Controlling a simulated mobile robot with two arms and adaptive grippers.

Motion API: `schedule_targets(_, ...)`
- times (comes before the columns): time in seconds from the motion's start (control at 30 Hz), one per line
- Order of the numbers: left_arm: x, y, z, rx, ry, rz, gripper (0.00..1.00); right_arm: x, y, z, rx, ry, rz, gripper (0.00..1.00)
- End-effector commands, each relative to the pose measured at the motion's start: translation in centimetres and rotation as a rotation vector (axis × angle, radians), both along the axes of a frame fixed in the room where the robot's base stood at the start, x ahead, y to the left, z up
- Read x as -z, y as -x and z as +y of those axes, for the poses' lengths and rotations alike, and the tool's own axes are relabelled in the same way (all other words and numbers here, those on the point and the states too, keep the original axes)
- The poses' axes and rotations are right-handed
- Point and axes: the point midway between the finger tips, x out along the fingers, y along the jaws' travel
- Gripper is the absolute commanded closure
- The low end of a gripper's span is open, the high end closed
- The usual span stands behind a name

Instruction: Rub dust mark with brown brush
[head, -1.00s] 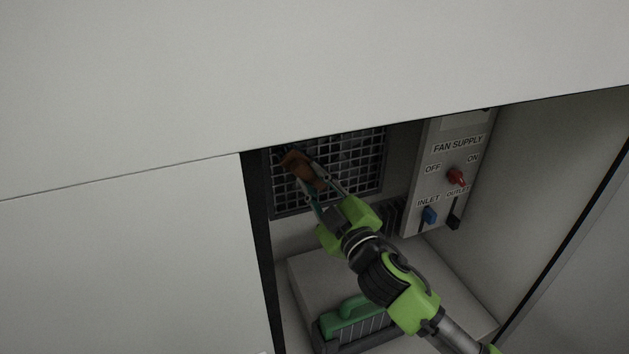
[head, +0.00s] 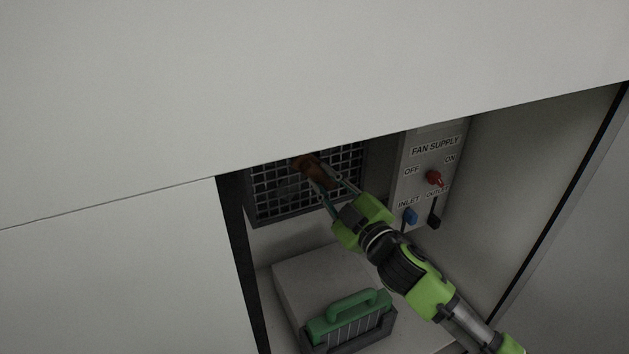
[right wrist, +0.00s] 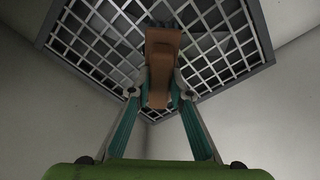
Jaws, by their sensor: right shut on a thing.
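My right gripper (head: 326,184) reaches into the open compartment and is shut on the brown brush (head: 313,172). In the right wrist view the brush (right wrist: 161,66) stands between the fingers, its far end in front of the grille (right wrist: 100,35). I cannot tell whether its bristles touch the grille. In the head view the grille (head: 270,198) is on the back wall, with dark patches behind its mesh. I cannot make out which patch is the dust mark. My left gripper is not in view.
A green-handled filter (head: 350,318) sits in a holder below my arm. White panels (head: 110,260) border the opening at left and above.

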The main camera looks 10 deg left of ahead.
Motion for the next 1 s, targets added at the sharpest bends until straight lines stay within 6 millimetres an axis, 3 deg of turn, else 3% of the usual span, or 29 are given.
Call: schedule_targets(1.0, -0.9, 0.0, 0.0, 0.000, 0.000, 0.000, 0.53, -0.1, -3.5, -4.9, 0.003, 0.001, -0.001, 0.98)
